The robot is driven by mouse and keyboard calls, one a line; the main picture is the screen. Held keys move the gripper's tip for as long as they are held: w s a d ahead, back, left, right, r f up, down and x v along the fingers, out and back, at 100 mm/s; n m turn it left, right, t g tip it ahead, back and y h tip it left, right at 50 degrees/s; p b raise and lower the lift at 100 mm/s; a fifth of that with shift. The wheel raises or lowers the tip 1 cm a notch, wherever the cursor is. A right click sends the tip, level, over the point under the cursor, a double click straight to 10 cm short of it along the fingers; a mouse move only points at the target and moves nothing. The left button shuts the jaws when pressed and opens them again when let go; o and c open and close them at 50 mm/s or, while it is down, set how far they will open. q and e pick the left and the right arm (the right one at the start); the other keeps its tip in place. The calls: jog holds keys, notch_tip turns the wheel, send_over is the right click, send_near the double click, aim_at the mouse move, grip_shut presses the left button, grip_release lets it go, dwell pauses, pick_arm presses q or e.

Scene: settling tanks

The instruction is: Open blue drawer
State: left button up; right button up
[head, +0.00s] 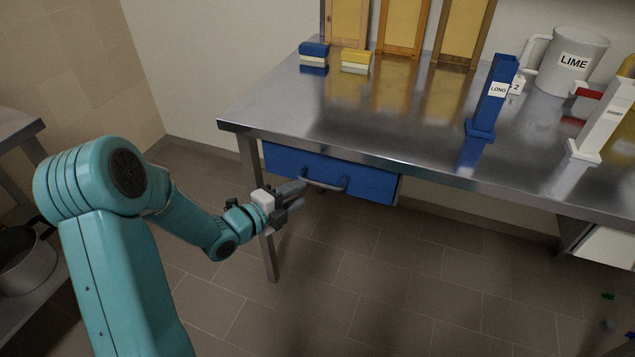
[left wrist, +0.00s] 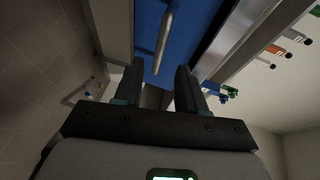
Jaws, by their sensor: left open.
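The blue drawer (head: 372,183) hangs under the front edge of the steel table, and its front lies close along that edge. A grey bar handle (head: 329,186) stands out from the drawer front. My left gripper (head: 296,194) is open at the left end of the handle. In the left wrist view the blue drawer front (left wrist: 200,27) fills the top middle. The handle (left wrist: 163,38) points down towards the gap between the open fingers of my left gripper (left wrist: 160,82). I cannot tell whether the fingers touch it. My right gripper is not in view.
The steel table (head: 400,125) carries a blue stand (head: 493,95), a white stand (head: 602,122), a LIME mug (head: 572,62), and blue (head: 314,50) and yellow (head: 356,58) blocks. A table leg (head: 258,205) stands behind my left forearm. The floor before the drawer is clear.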

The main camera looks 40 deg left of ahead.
aim_at(318, 184)
pick_arm(q)
jog(key=x, duration=0.8)
grip_shut()
